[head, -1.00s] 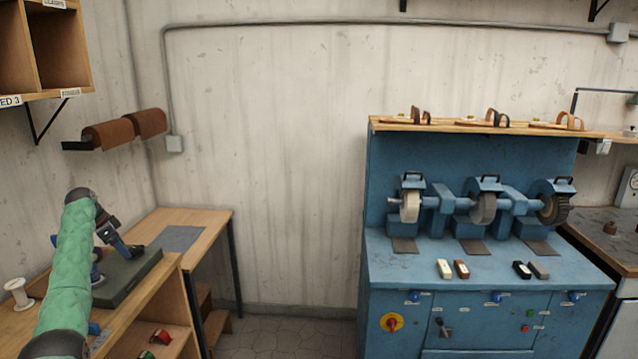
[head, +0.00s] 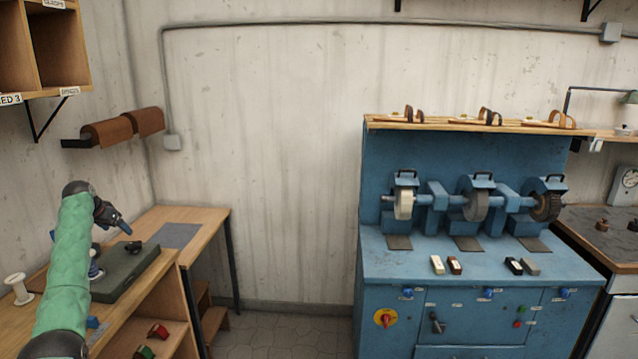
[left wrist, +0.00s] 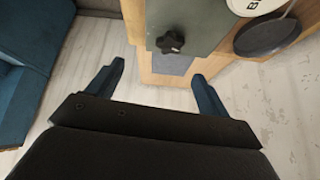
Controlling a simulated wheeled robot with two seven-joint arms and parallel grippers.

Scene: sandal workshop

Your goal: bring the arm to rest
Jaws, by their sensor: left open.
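My left arm in its green sleeve comes in from the lower left of the head view. Its gripper (head: 119,222) hangs in the air over the wooden bench (head: 150,292), close to a dark green block (head: 128,272) with a black knob (head: 133,247) on top. In the left wrist view the two blue fingers (left wrist: 155,84) stand wide apart with nothing between them. The black knob (left wrist: 170,42) and green block (left wrist: 188,22) lie beyond the fingertips. My right gripper is not in view.
A white spool (head: 18,290) stands at the bench's left. A blue grinding machine (head: 460,265) stands at the right, with sandals on its shelf (head: 470,124). A lower wooden table (head: 205,222) adjoins the bench. Tiled floor (head: 285,338) between bench and machine is clear.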

